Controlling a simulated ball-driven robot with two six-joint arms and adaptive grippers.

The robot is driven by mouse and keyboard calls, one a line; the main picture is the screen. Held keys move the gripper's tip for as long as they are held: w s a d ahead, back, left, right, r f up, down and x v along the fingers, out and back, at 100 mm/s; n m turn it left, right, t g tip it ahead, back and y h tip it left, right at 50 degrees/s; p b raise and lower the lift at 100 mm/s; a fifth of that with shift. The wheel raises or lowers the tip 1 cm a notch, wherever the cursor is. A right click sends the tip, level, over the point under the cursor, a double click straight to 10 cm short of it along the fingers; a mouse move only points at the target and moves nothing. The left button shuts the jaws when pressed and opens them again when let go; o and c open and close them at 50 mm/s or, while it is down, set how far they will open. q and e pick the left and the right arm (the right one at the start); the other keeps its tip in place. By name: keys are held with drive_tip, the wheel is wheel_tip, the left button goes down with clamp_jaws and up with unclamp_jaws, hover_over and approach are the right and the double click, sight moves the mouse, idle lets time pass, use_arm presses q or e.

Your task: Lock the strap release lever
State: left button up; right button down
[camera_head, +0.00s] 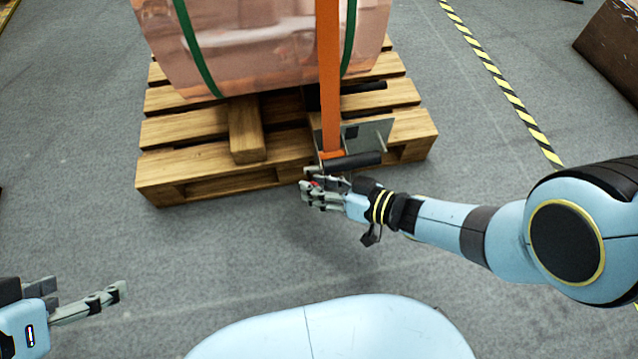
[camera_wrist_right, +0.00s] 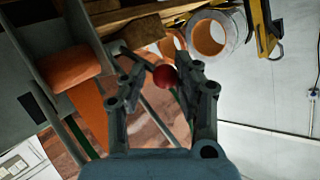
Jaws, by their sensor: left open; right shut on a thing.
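The strap release lever shows as a round red knob (camera_wrist_right: 165,76) in the right wrist view; its shaft is mostly hidden. In the head view only a bit of red (camera_head: 316,184) shows among the fingers. My right gripper (camera_head: 312,190) is shut on the knob, just in front of the strap tensioner. The tensioner has a grey metal plate (camera_head: 370,136) and a black roller (camera_head: 352,161). An orange strap (camera_head: 328,80) runs down into it; it also shows in the wrist view (camera_wrist_right: 90,110). My left gripper (camera_head: 90,302) is open and empty, low on the left.
A large copper foil roll (camera_head: 260,40) with green straps stands on a wooden pallet (camera_head: 205,165) behind the tensioner. Yellow-black floor tape (camera_head: 505,85) runs at the right, with a brown object (camera_head: 615,50) beyond it. Grey floor in front of the pallet is clear.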

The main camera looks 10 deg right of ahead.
drive_tip(key=shift+s+a+r, duration=0.1)
drive_tip(key=shift+a, duration=0.2)
drive_tip(key=c, duration=0.9)
unclamp_jaws()
drive_tip(key=shift+c, duration=0.2)
drive_tip(key=shift+d, duration=0.1)
drive_tip(key=shift+d, duration=0.15)
drive_tip(key=v, duration=0.7)
drive_tip(key=shift+s+d+r, duration=0.2)
drive_tip(key=shift+d, duration=0.05)
